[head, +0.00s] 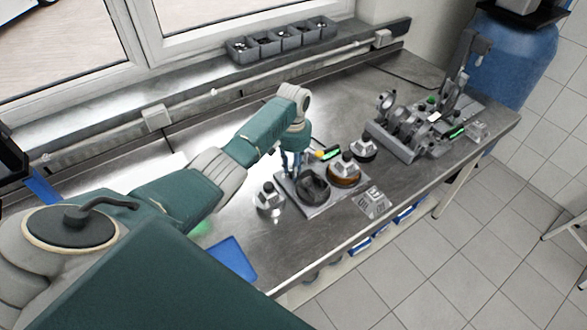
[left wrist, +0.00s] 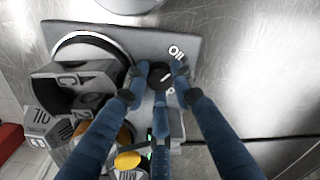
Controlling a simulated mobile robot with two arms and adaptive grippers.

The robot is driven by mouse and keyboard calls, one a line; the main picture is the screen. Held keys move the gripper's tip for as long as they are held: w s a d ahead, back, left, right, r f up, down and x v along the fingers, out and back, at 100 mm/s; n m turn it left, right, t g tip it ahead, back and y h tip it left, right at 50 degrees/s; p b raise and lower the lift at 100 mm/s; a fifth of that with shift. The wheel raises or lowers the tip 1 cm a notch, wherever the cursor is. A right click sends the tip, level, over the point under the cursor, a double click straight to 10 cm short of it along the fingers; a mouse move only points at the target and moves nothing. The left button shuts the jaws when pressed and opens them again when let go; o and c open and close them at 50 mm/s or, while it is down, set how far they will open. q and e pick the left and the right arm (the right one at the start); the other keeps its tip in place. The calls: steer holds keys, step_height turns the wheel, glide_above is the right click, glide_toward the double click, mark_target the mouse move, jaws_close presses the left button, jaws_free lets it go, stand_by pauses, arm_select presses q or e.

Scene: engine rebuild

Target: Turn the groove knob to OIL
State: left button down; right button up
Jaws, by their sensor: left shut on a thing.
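The groove knob (left wrist: 158,71) is a small dark round knob on a grey plate (left wrist: 190,34) in the left wrist view. A light pointer line shows on it, but its exact setting is hard to tell. The white OIL label (left wrist: 176,52) is printed just above and right of the knob. Another label below the knob is partly covered by a finger. My left gripper (left wrist: 160,82) is shut on the knob, its blue fingers around it. In the head view my left gripper (head: 296,162) reaches down to the plate's far edge and hides the knob. My right gripper is not seen.
A dark grey lettered part (head: 313,186) and an amber-based part (head: 344,173) stand close beside the gripper. A grey engine assembly (head: 405,133) stands at the right of the bench. A blue tray (head: 232,259) lies at the front. Bins (head: 283,42) line the windowsill.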

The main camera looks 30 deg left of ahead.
arm_select(q)
steer(key=shift+w+a+r, duration=0.1)
steer(key=c, duration=1.7)
jaws_free()
